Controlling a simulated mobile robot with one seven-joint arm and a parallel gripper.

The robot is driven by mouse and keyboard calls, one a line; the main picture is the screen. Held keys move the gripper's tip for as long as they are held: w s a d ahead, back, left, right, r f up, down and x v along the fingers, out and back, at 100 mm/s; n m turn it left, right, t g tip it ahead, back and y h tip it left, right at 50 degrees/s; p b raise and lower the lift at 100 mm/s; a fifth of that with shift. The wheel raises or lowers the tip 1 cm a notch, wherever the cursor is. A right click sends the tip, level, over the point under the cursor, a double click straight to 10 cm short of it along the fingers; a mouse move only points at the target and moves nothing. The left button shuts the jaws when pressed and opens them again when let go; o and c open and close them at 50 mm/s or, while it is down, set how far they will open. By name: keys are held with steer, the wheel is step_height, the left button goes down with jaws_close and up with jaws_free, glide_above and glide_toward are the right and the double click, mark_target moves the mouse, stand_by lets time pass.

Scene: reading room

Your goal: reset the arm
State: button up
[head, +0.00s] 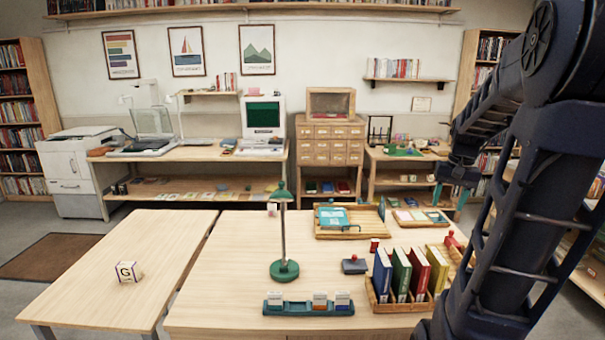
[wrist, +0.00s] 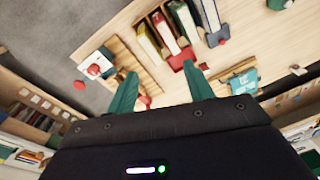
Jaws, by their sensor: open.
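My dark arm stands at the right of the head view, raised and bent. My gripper (head: 450,197) hangs from it, with its teal fingers apart and nothing between them. In the wrist view my gripper (wrist: 162,85) also shows two spread teal fingers, with the table below and beyond them. In the head view it appears right of the wooden tray (head: 345,233) and above the far right side of the table. It touches nothing that I can see.
The table (head: 225,275) holds a green lamp (head: 284,268), a book rack (head: 382,306) with several books, a teal holder (head: 309,311) and a dark stamp (head: 354,265). A letter block (head: 128,272) sits on the left table. The left table is mostly clear.

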steer(key=s+a+r+n+t, duration=0.1)
steer(key=s+a+n+t, duration=0.2)
steer(key=s+a, duration=0.9)
steer(key=shift+a+r+n+t+h, duration=0.15)
steer(key=shift+a+n+t+h, duration=0.2)
steer(key=shift+a, duration=0.6)
stand_by(1.4)
